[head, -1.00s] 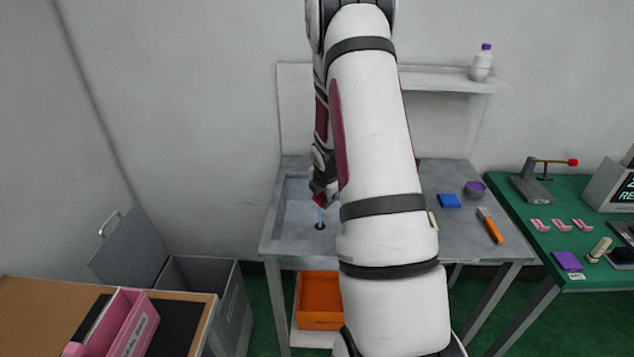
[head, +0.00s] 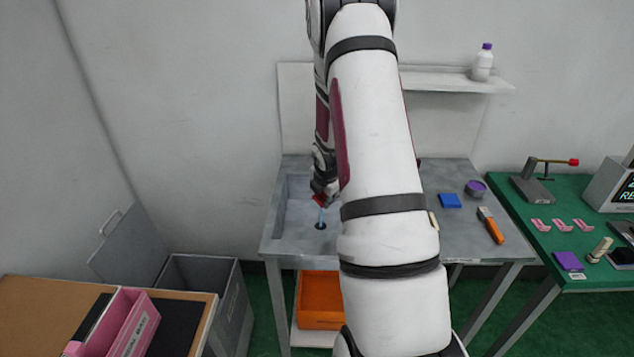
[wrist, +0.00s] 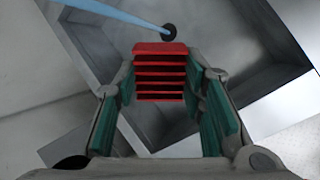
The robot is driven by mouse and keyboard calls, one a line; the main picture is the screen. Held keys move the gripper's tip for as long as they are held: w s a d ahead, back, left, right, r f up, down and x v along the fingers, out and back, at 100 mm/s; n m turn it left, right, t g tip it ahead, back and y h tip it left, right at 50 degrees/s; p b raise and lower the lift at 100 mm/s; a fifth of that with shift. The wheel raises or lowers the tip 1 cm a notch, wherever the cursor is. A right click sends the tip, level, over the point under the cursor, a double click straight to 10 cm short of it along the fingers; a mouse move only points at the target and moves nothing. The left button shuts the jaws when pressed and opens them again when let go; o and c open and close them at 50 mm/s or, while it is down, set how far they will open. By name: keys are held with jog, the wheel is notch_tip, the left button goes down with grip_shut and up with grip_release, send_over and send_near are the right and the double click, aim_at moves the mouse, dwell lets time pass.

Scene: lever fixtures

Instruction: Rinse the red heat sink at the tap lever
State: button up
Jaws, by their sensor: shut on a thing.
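The red heat sink (wrist: 160,72) is finned and sits between the green-padded fingers of my gripper (wrist: 162,92) in the wrist view. In the head view my gripper (head: 320,190) is over the grey sink basin (head: 291,215), with a bit of the red heat sink (head: 319,200) showing below it. A blue stream of water (wrist: 115,12) runs past the heat sink to the dark drain (wrist: 169,32). In the head view the stream (head: 321,214) shows just under the heat sink. The tap lever is hidden behind my arm.
A blue block (head: 450,201), a purple bowl (head: 475,188) and an orange-handled tool (head: 490,226) lie on the counter right of my arm. A shelf (head: 450,84) with a white bottle (head: 482,64) is above. A green table (head: 535,213) stands at right, with a red-tipped lever (head: 555,161).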

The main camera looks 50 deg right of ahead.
jog(key=shift+r, duration=0.1)
jog(key=s+a+r+p, duration=0.3)
jog(key=shift+s+a+r+p, duration=0.15)
jog(key=shift+s+r+p, duration=0.2)
jog(key=shift+r, duration=0.05)
dwell(0.9)
